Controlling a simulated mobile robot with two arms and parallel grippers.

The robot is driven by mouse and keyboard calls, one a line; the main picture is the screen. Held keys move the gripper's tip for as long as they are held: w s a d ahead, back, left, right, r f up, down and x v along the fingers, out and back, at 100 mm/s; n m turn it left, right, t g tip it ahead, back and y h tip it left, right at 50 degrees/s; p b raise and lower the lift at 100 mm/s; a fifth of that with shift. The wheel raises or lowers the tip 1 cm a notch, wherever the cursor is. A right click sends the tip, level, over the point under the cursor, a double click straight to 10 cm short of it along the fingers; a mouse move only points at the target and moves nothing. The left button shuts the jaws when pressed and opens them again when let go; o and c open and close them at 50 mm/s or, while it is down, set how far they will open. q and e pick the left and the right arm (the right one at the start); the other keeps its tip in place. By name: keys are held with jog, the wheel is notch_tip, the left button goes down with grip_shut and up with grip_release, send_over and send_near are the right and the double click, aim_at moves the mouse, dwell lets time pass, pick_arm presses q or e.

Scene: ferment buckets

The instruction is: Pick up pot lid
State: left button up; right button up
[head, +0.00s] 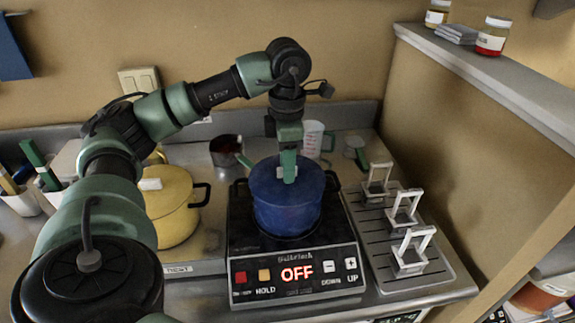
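A blue pot (287,212) stands on the black hot plate (295,262). Its blue lid (268,180) lies on top and looks seated on the rim. My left gripper (289,172) points straight down over the middle of this lid, with its fingertips at the small white knob. The fingers overlap in this view, so I cannot tell whether they are closed on the knob. A yellow pot (175,222) with a yellow lid and white knob (150,184) stands to the left, partly behind my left arm. My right gripper is not in view.
The hot plate's display reads OFF. Several white frame-shaped holders (409,252) stand on a grey ribbed tray (430,280) at right. A dark red-brown pot (226,150) and a clear measuring cup (312,138) stand behind. A shelf (490,75) with jars runs along the right wall.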

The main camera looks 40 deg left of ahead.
pick_arm(q)
grip_shut()
